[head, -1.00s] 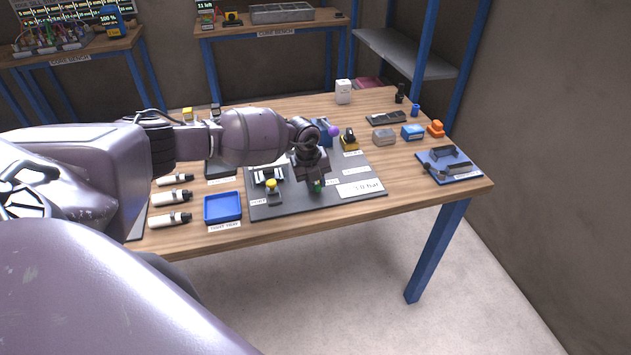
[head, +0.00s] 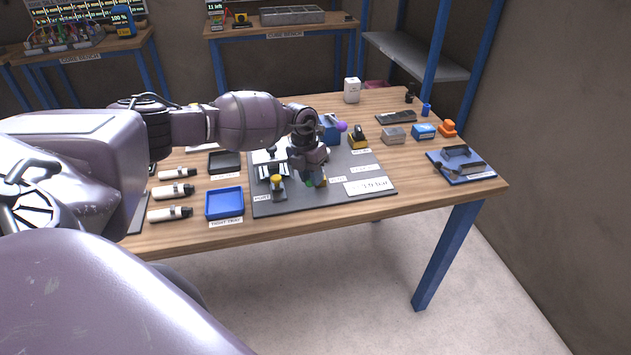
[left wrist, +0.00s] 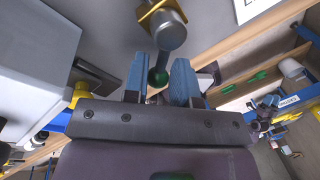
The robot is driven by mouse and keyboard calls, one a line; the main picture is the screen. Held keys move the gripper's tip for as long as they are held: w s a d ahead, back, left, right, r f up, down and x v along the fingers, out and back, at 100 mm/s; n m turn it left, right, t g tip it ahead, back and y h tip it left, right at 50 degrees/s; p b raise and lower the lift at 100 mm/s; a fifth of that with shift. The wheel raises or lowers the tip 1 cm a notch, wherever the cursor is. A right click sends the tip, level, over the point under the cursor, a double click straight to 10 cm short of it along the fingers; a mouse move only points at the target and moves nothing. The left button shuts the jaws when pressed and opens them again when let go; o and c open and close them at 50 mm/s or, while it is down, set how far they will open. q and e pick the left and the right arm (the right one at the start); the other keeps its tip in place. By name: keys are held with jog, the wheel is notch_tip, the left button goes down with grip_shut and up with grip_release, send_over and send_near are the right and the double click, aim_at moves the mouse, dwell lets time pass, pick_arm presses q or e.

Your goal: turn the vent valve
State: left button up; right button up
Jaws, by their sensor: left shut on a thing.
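My right gripper is not in view.
A yellow-topped fitting (head: 277,182) stands on the panel just left of my gripper. A blue tray (head: 224,203) and several white bottles (head: 172,192) lie further left. A blue fixture (head: 462,164) and small boxes are at right.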

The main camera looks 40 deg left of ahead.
pick_arm(q)
jog(key=m+b, duration=0.1)
jog(key=m, duration=0.1)
jog(key=a+m+b, duration=0.1)
jog(key=m, duration=0.1)
jog(key=shift+w+a+f+g+b, duration=0.15)
jog(key=shift+w+a+g+b, duration=0.05)
jog(key=shift+g+b, duration=0.2)
jog(key=shift+w+a+m+b, duration=0.1)
jog(key=shift+a+m+b, duration=0.15)
jog(key=shift+m+b, duration=0.5)
jog(key=shift+a+r+m+g, duration=0.1)
jog(key=shift+r+m+g, duration=0.15)
jog(key=shift+m, duration=0.4)
jog(key=shift+w, duration=0.1)
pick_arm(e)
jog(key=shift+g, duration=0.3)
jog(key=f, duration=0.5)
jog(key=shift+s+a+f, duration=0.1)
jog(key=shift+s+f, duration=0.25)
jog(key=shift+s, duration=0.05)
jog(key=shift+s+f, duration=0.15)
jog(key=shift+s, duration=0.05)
pick_arm(q)
jog(key=o, duration=0.9)
jog(key=v, duration=1)
jog(key=shift+r, duration=0.35)
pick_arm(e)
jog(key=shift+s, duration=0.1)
